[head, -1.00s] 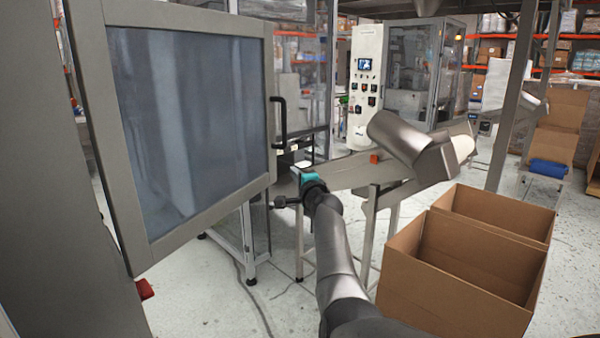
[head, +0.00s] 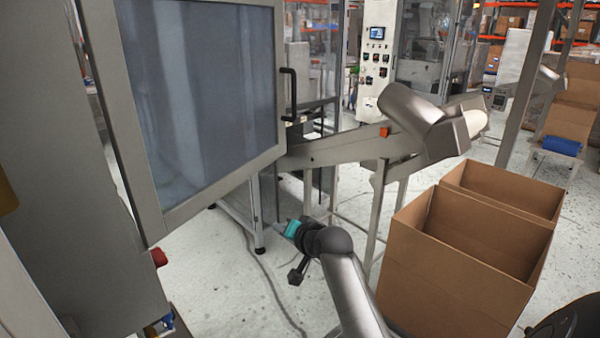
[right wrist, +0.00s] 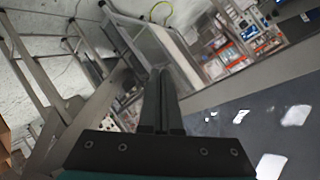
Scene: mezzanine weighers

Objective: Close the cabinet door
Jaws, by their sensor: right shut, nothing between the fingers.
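The cabinet door (head: 205,100) fills the left of the head view, a grey frame around a bluish glass pane. It stands swung open, with a black bar handle (head: 289,94) near its right edge. My right gripper (head: 291,229) is below the door's lower right corner, apart from door and handle; its fingertips are hard to make out there. In the right wrist view its two dark fingers (right wrist: 161,98) are together and empty. A dark glossy panel (right wrist: 250,125) to their right is probably the door's pane. My left gripper is not in view.
A steel chute (head: 340,148) on legs stands behind my right arm. Open cardboard boxes (head: 450,275) stand at the right. A control panel (head: 378,48) stands at the back.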

